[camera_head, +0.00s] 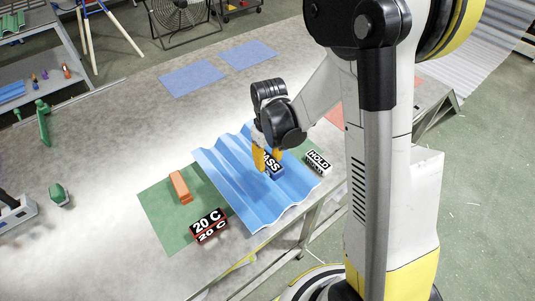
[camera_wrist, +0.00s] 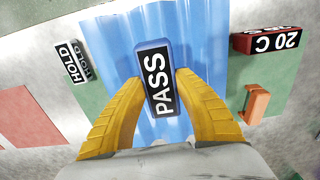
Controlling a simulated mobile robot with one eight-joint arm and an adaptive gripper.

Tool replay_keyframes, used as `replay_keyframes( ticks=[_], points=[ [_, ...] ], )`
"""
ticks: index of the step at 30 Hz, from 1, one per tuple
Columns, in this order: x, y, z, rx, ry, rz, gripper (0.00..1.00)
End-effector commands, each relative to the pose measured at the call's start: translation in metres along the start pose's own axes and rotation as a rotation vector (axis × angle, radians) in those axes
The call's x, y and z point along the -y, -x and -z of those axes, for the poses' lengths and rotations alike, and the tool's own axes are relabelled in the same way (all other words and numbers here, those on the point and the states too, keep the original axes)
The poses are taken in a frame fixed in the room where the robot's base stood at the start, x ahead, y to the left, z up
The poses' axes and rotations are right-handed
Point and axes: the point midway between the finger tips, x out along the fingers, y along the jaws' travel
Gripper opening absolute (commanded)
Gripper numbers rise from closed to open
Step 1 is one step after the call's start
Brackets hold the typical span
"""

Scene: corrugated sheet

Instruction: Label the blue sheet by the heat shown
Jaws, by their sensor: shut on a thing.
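The blue corrugated sheet (camera_head: 222,162) lies on a green mat (camera_head: 157,215) on the grey table; its ridges also show in the wrist view (camera_wrist: 206,45). My gripper (camera_head: 266,158) is over the sheet's right part, its yellow fingers shut on the sides of the blue PASS block (camera_wrist: 155,78). The block is at or just above the sheet; I cannot tell whether it touches. A white HOLD block (camera_head: 318,163) lies just right of the sheet. A dark red block reading 20 C (camera_head: 208,226) stands by the sheet's near left edge.
An orange piece (camera_head: 180,188) lies on the mat left of the sheet. Two blue squares (camera_head: 193,77) mark the far table, which is otherwise clear there. Green items (camera_head: 43,122) stand at the left. My arm hides part of the table's right side.

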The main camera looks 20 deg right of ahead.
Motion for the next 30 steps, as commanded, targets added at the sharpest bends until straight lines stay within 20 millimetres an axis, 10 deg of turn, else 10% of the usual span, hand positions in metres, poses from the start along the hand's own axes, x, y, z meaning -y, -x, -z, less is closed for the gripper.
replay_keyframes(
  ticks=[17, 30],
  points=[
    [0.001, -0.001, -0.001, 0.000, -0.003, 0.000, 0.06],
    [0.001, -0.041, -0.002, 0.000, -0.003, 0.000, 0.06]
  ],
)
